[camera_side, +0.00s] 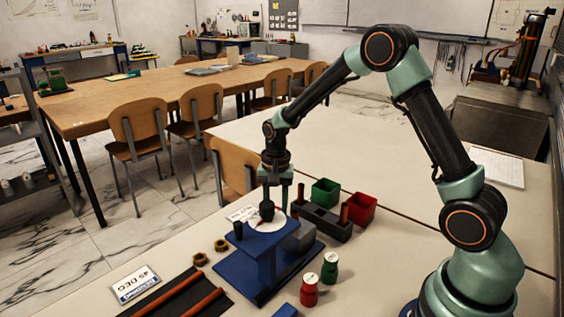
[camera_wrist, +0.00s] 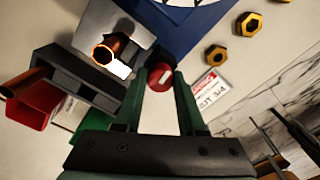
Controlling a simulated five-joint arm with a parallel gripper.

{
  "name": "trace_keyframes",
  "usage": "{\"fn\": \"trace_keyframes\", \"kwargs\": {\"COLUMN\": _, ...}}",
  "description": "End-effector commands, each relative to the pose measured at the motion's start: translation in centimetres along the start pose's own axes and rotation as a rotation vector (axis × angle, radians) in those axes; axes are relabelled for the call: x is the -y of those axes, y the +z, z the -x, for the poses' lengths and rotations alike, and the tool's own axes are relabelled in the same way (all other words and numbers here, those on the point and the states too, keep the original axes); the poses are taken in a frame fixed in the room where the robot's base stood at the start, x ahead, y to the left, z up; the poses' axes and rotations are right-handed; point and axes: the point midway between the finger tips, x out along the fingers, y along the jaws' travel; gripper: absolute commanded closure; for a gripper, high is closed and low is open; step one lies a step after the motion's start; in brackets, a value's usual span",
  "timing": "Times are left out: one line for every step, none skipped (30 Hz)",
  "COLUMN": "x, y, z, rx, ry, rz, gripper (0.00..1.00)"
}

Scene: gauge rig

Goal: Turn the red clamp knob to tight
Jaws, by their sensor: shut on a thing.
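The red clamp knob (camera_wrist: 160,77) shows in the wrist view between the two green fingers of my gripper (camera_wrist: 167,86). It has a pale mark on its face. My gripper is shut on it. In the side view my gripper (camera_side: 277,190) points down over the blue gauge rig (camera_side: 262,262). The rig has a white round dial (camera_side: 271,224) on top. The knob cannot be made out in the side view, behind the fingers and a dark part. Which way the knob is turned is not clear.
A grey holder (camera_side: 322,222), a green bin (camera_side: 325,191) and a red bin (camera_side: 360,209) stand behind the rig. A red jar (camera_side: 309,291) and a green jar (camera_side: 330,268) stand right of it. Brass nuts (camera_side: 200,259) and a 45 DEG card (camera_side: 135,283) lie left.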

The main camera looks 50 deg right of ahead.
Motion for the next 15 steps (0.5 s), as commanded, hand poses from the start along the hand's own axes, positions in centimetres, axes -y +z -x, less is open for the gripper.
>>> {"fn": "trace_keyframes", "kwargs": {"x": -0.06, "y": -0.38, "z": 0.16, "rx": -0.004, "ry": -0.005, "rz": -0.012, "gripper": 1.0}}
{"fn": "trace_keyframes", "kwargs": {"x": -0.06, "y": -0.38, "z": 0.16, "rx": -0.004, "ry": -0.005, "rz": -0.014, "gripper": 1.0}}
{"fn": "trace_keyframes", "kwargs": {"x": -0.06, "y": -0.38, "z": 0.16, "rx": -0.004, "ry": -0.005, "rz": -0.015, "gripper": 1.0}}
{"fn": "trace_keyframes", "kwargs": {"x": -0.06, "y": -0.38, "z": 0.16, "rx": -0.004, "ry": -0.005, "rz": -0.016, "gripper": 1.0}}
{"fn": "trace_keyframes", "kwargs": {"x": -0.06, "y": -0.38, "z": 0.16, "rx": -0.004, "ry": -0.005, "rz": -0.016, "gripper": 1.0}}
{"fn": "trace_keyframes", "kwargs": {"x": -0.06, "y": -0.38, "z": 0.16, "rx": -0.004, "ry": -0.005, "rz": -0.016, "gripper": 1.0}}
{"fn": "trace_keyframes", "kwargs": {"x": -0.06, "y": -0.38, "z": 0.16, "rx": -0.004, "ry": -0.005, "rz": -0.016, "gripper": 1.0}}
{"fn": "trace_keyframes", "kwargs": {"x": -0.06, "y": -0.38, "z": 0.16, "rx": -0.004, "ry": -0.005, "rz": -0.016, "gripper": 1.0}}
{"fn": "trace_keyframes", "kwargs": {"x": -0.06, "y": -0.38, "z": 0.16, "rx": -0.004, "ry": -0.005, "rz": -0.016, "gripper": 1.0}}
{"fn": "trace_keyframes", "kwargs": {"x": -0.06, "y": -0.38, "z": 0.16, "rx": -0.004, "ry": -0.005, "rz": -0.016, "gripper": 1.0}}
{"fn": "trace_keyframes", "kwargs": {"x": -0.06, "y": -0.38, "z": 0.16, "rx": -0.004, "ry": -0.005, "rz": -0.015, "gripper": 1.0}}
{"fn": "trace_keyframes", "kwargs": {"x": -0.06, "y": -0.38, "z": 0.17, "rx": -0.004, "ry": -0.005, "rz": -0.015, "gripper": 1.0}}
{"fn": "trace_keyframes", "kwargs": {"x": -0.06, "y": -0.38, "z": 0.17, "rx": -0.004, "ry": -0.005, "rz": -0.015, "gripper": 1.0}}
{"fn": "trace_keyframes", "kwargs": {"x": -0.07, "y": -0.38, "z": 0.16, "rx": -0.004, "ry": -0.005, "rz": -0.015, "gripper": 0.49}}
{"fn": "trace_keyframes", "kwargs": {"x": -0.07, "y": -0.36, "z": 0.15, "rx": -0.004, "ry": -0.005, "rz": -0.015, "gripper": 0.34}}
